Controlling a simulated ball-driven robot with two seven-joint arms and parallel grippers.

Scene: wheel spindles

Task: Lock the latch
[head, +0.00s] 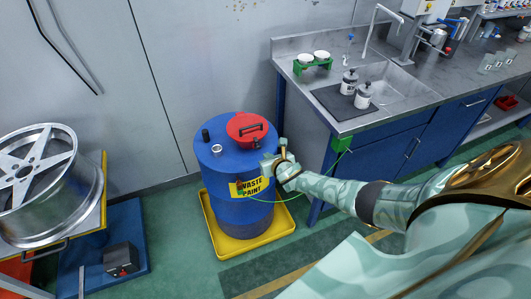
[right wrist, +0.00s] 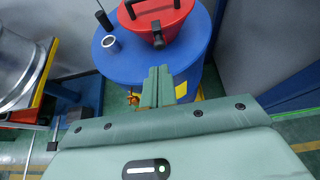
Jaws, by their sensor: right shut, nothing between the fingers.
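My right gripper (head: 268,165) is beside the drum's upper right side, just below the lid. In the right wrist view its fingers (right wrist: 157,86) are together and empty, in front of the drum. My left gripper is not in view.
The drum stands in a yellow tray (head: 227,251). A green cable hangs beside it. A steel sink counter (head: 345,125) with blue cabinets is close on the right. A metal wheel (head: 38,185) lies on a stand at left. A grey cabinet (head: 185,60) is behind.

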